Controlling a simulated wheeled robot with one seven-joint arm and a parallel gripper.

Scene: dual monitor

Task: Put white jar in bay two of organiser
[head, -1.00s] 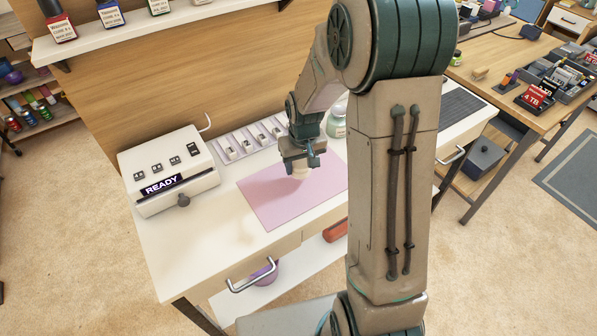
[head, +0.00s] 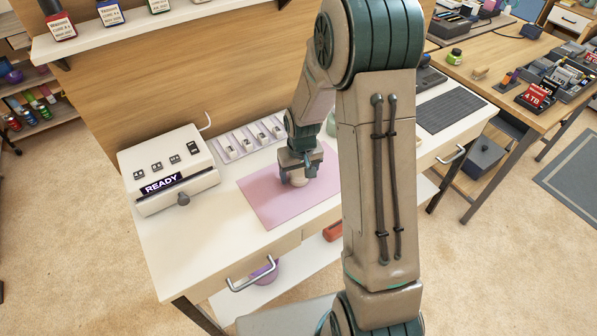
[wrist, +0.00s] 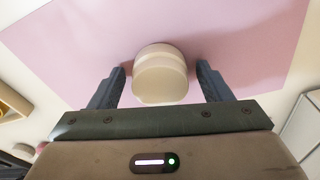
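The white jar (head: 299,182), cream in the light, stands on the pink mat (head: 262,205) on the white bench; its lower part shows under my gripper (head: 299,177). In the wrist view the jar (wrist: 160,75) is between the two dark fingers of my gripper (wrist: 161,88), with a small gap on each side. My gripper is open around the jar. A pale tray with several compartments (head: 219,140), apparently the organiser, lies behind the mat along the wooden back panel. Any bay numbers are too small to read, and my arm may hide its right end.
A white machine reading READY (head: 170,165) stands at the bench's left. A greenish jar (head: 331,124) is partly hidden behind my arm. A dark ribbed mat (head: 452,110) lies at the bench's right. The mat's front and left are clear.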

